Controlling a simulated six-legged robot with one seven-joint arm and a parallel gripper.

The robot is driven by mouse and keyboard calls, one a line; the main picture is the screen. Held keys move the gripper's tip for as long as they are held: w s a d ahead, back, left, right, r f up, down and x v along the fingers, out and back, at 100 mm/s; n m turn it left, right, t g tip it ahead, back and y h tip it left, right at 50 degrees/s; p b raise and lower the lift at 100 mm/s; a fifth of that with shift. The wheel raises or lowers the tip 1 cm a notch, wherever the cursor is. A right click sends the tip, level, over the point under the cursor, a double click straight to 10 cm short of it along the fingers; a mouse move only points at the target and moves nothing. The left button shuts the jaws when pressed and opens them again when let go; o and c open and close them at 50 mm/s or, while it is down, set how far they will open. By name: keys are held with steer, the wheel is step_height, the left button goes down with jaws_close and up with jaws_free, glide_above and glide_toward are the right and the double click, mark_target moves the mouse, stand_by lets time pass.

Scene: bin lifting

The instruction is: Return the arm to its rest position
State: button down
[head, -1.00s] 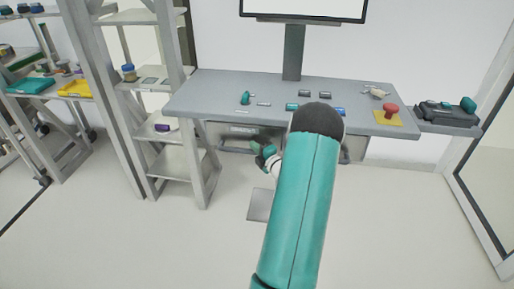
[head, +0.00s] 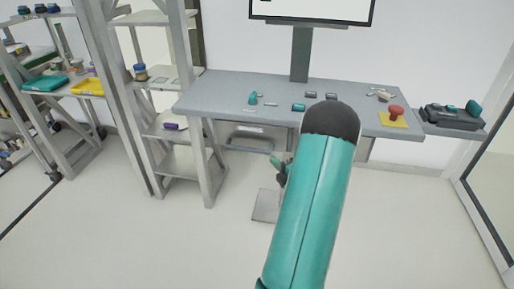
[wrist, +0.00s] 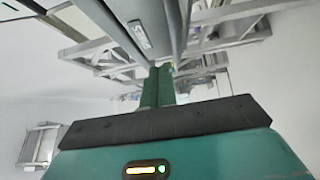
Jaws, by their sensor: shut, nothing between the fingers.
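My arm's teal link with a dark rounded end fills the lower middle of the head view. My gripper (head: 277,163) shows only in part at the link's left edge, in front of the desk's underside; the rest is hidden behind the link. In the wrist view my gripper's green fingers (wrist: 158,88) are together, with nothing seen between them.
A bin (head: 250,137) hangs under the desk. The pale floor is open.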

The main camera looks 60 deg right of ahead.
steer(key=shift+s, duration=0.1)
steer(key=w+a+r+m+g, duration=0.3)
steer(key=w+a+r, duration=0.3)
steer(key=w+r, duration=0.4)
steer(key=w+a+r+m+g, duration=0.4)
steer(key=a+r, duration=0.3)
steer(key=a, duration=0.5)
steer(key=s+a+r+m+g+y, duration=0.1)
steer(key=s+a+r+m, duration=0.15)
steer(key=a, duration=0.75)
steer(key=s+a+r+m+y, duration=0.2)
steer(key=s+a, duration=0.1)
steer(key=a, duration=0.7)
steer(key=s+a+m+g+y, duration=0.2)
steer(key=s+a+g+y, duration=0.1)
steer(key=s+a, duration=0.9)
steer(key=shift+a+f, duration=0.15)
steer(key=shift+a, duration=0.4)
